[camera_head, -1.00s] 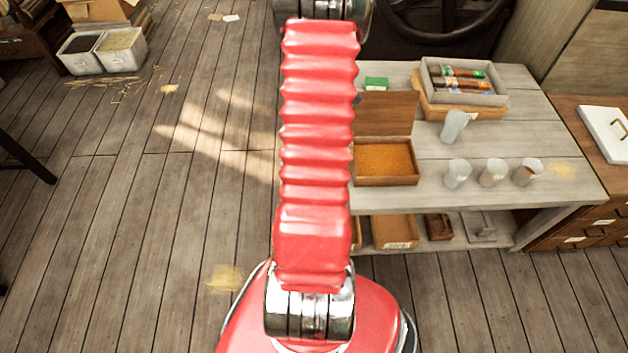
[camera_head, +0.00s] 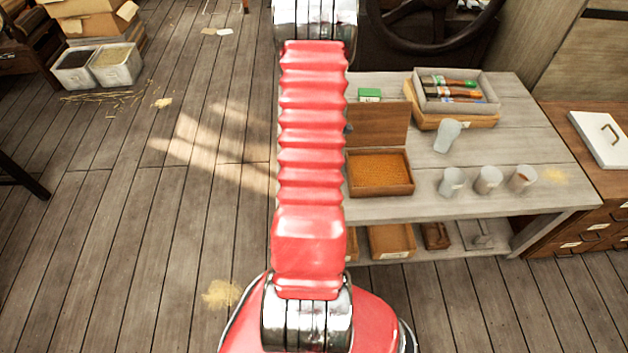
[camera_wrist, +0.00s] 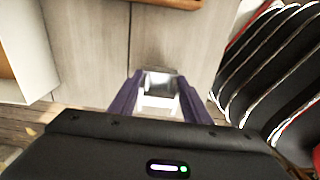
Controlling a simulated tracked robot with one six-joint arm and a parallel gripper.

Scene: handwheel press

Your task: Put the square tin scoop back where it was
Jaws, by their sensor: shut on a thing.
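My gripper (camera_wrist: 158,98) shows in the wrist view, its two purple fingers closed on a shiny square metal piece, which looks like the tin scoop (camera_wrist: 158,82). The scoop sits between the fingertips above a pale plank surface; whether it touches that surface is unclear. Only part of the scoop shows. In the head view my red arm rises up the middle, and the gripper and scoop are out of sight.
A dark handwheel (camera_head: 435,35) stands behind.

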